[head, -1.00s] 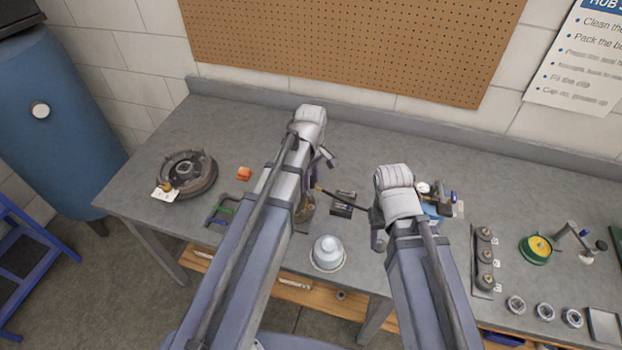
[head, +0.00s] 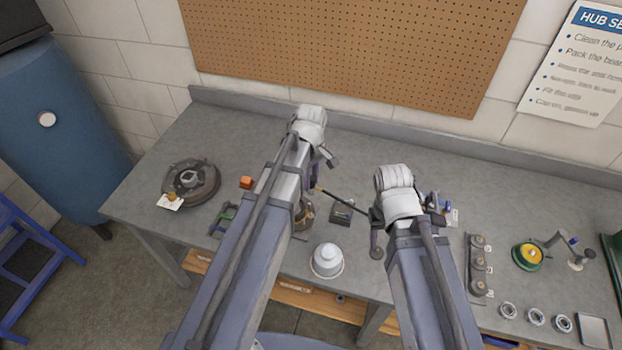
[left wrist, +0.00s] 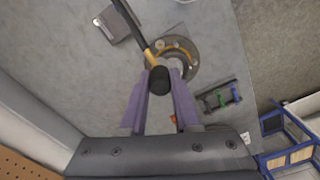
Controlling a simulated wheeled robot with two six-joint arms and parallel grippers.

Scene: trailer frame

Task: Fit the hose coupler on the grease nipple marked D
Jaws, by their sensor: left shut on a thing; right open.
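My left gripper (head: 315,178) is shut on the hose coupler, over the bench near a round hub (head: 304,217) that my left arm partly hides. In the left wrist view the coupler's black round end (left wrist: 160,79) sits between the purple fingertips (left wrist: 160,90), with a brass section and black hose running up-left. The hub (left wrist: 182,52) shows beyond it there. The hose (head: 345,200) slants towards my right gripper (head: 376,228), which is open, its fingers mostly hidden by its wrist. A strip of several labelled fittings (head: 477,268) lies at right. I cannot read a D on any label.
A brake drum (head: 190,181) with a white tag is at far left, near an orange block (head: 246,182) and a green-blue clamp (head: 223,217). A white dome (head: 326,259) stands at the front edge. A small dark box (head: 342,211) lies between the arms. The back strip is clear.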

